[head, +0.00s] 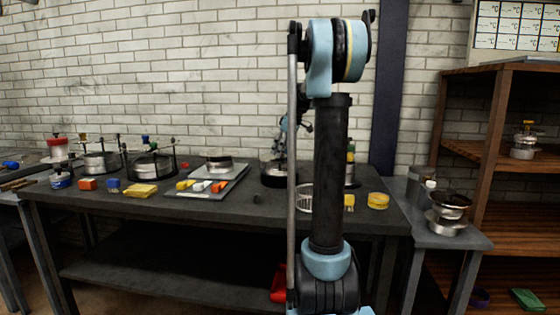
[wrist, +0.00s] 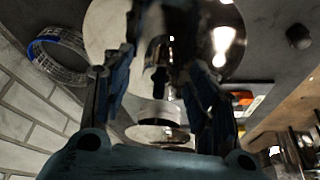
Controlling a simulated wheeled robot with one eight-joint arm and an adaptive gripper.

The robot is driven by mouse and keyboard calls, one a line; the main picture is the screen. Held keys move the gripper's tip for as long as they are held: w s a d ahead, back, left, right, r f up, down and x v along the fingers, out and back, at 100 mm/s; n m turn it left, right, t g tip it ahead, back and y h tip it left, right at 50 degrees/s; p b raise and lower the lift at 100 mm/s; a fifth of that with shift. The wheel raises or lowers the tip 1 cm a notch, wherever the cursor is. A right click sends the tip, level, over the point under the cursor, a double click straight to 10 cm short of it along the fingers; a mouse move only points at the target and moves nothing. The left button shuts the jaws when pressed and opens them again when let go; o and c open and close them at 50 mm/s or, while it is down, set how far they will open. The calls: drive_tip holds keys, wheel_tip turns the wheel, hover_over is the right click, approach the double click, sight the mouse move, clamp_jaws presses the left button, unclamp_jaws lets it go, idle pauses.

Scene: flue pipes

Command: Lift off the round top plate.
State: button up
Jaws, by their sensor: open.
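In the wrist view a large, shiny round plate (wrist: 108,30) fills the upper middle, partly hidden by my gripper. I cannot tell for sure whether it is the top plate or a lower disc. My gripper (wrist: 160,75) is open, with one finger on each side of a metal post with a dark end (wrist: 160,52). No contact can be made out. In the head view my arm hides much of this area. A dark round stand (head: 274,180) shows just left of the arm, with bluish gripper parts (head: 284,130) above it.
Several burner-like devices (head: 100,163) stand farther left. In the wrist view a blue-rimmed ring (wrist: 60,55) lies at left.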

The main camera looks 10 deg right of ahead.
drive_tip(key=c, duration=1.2)
drive_tip(key=shift+c, duration=0.2)
drive_tip(key=shift+r, duration=0.1)
